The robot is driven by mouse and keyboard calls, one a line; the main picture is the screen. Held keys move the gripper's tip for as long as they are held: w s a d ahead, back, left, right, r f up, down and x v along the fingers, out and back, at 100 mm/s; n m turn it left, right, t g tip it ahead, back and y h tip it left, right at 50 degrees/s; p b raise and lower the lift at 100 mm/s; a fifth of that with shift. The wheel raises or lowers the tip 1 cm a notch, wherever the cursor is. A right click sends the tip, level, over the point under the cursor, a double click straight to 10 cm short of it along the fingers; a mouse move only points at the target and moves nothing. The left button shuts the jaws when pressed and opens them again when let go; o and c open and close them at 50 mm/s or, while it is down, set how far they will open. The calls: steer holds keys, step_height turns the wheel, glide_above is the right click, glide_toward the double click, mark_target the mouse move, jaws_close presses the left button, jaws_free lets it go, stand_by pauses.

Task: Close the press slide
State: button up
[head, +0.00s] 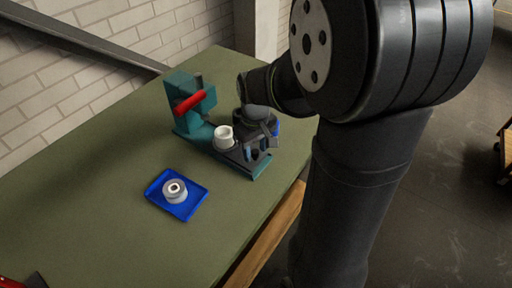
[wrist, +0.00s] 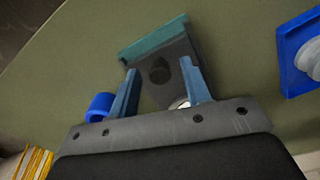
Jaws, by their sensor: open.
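The teal press (head: 190,115) with a red handle (head: 190,102) stands on the green table. Its dark slide (head: 229,152) extends along the base toward the front right, with a white cup-like part (head: 223,137) on it. My gripper (head: 259,150) is over the slide's outer end, pointing down. In the wrist view, my gripper (wrist: 158,67) is open, its two blue-grey fingers on either side of a dark round knob (wrist: 160,71). I cannot tell whether the fingers touch it. A sliver of the white part (wrist: 180,103) shows near one finger; the rest is hidden.
A blue tray (head: 154,191) holding a white ring-shaped part (head: 175,190) lies in front of the press. A blue cylinder (wrist: 100,106) stands close beside one finger.

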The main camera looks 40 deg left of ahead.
mark_target(234, 147)
steer(key=shift+f, duration=0.1)
jaws_close()
steer(key=shift+a, duration=3.95)
jaws_free()
steer(key=shift+a, duration=0.1)
